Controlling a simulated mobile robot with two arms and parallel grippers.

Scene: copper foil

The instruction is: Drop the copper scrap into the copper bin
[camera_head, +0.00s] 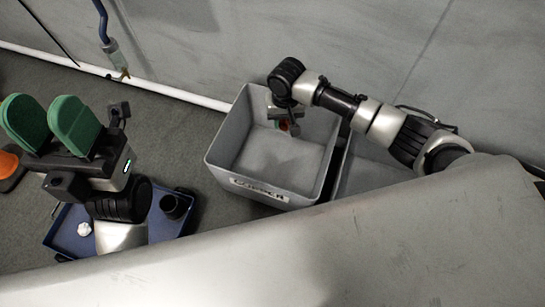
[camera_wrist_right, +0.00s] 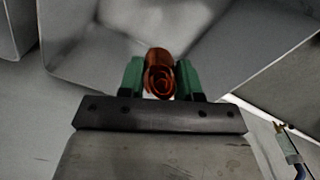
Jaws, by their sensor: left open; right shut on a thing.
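The copper scrap (camera_wrist_right: 159,72) is a rolled piece of copper foil. My right gripper (camera_wrist_right: 160,82) is shut on it between its green fingers. In the head view the right gripper (camera_head: 283,126) hangs over the grey copper bin (camera_head: 262,190), within its opening, and the copper shows there as a small reddish spot. Whether the scrap touches the bin cannot be told. My left gripper (camera_head: 48,122) is open and empty at the left, with its green pads apart, away from the bin.
A second grey bin (camera_head: 365,175) stands right of the copper bin, partly hidden by my arm. A blue tray (camera_head: 66,226) with a small whitish lump (camera_head: 84,229) and a dark cup (camera_head: 173,205) lies at lower left. An orange object (camera_head: 9,165) is at the left edge. A wall stands behind.

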